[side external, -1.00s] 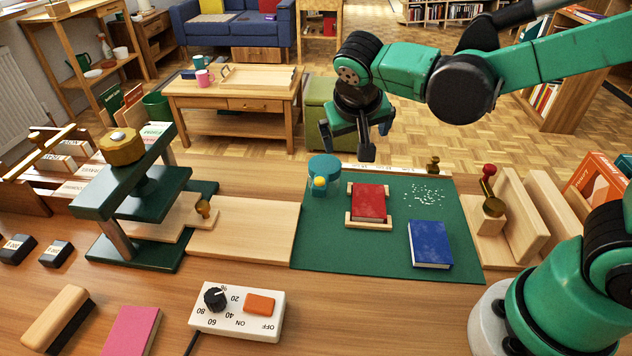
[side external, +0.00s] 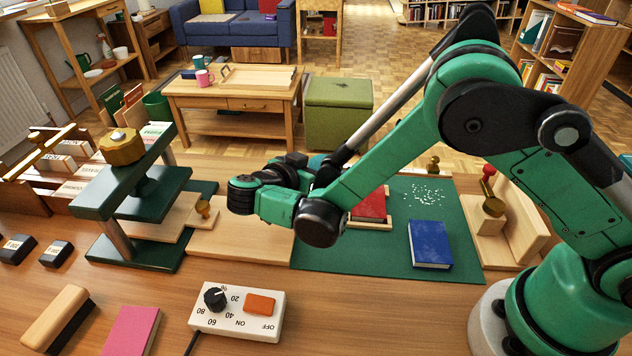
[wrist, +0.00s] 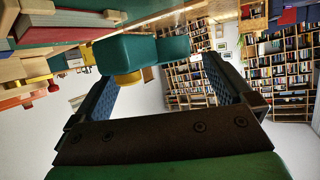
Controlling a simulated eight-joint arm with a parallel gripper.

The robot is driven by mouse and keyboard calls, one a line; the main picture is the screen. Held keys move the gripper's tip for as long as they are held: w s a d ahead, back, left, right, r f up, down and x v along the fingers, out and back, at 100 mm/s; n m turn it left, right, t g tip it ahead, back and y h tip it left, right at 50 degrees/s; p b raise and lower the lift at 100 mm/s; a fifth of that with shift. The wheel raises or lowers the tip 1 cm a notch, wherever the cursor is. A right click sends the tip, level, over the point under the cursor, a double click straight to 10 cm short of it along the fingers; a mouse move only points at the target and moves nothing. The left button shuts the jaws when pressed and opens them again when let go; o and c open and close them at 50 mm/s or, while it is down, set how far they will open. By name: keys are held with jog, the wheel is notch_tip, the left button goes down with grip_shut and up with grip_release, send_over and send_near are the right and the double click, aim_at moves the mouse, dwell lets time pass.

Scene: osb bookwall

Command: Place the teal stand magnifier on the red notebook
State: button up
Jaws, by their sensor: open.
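The teal stand magnifier is mostly hidden behind my arm in the side view, where only a teal sliver (side external: 316,161) shows. In the wrist view, teal parts that look like the magnifier (wrist: 125,51) are ahead of the fingers, with a yellow piece beside them. My gripper (side external: 298,168) is low over the back left of the green mat, beside the magnifier. Its fingers (wrist: 158,76) are apart with nothing clamped between them. The red notebook (side external: 370,206) lies in a wooden cradle on the mat, its left part covered by my arm; it also seems to show in the wrist view (wrist: 62,27).
A blue book (side external: 430,243) lies on the green mat (side external: 350,259), right of the notebook. White bits are scattered behind it. A dark green press (side external: 130,190) stands left, beside a bare wooden board (side external: 235,240). A wooden stand with a red knob (side external: 488,172) is at the right.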

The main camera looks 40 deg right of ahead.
jog(key=shift+x, duration=1.2)
jog(key=c, duration=1.4)
jog(key=shift+r, duration=0.1)
jog(key=shift+c, duration=0.2)
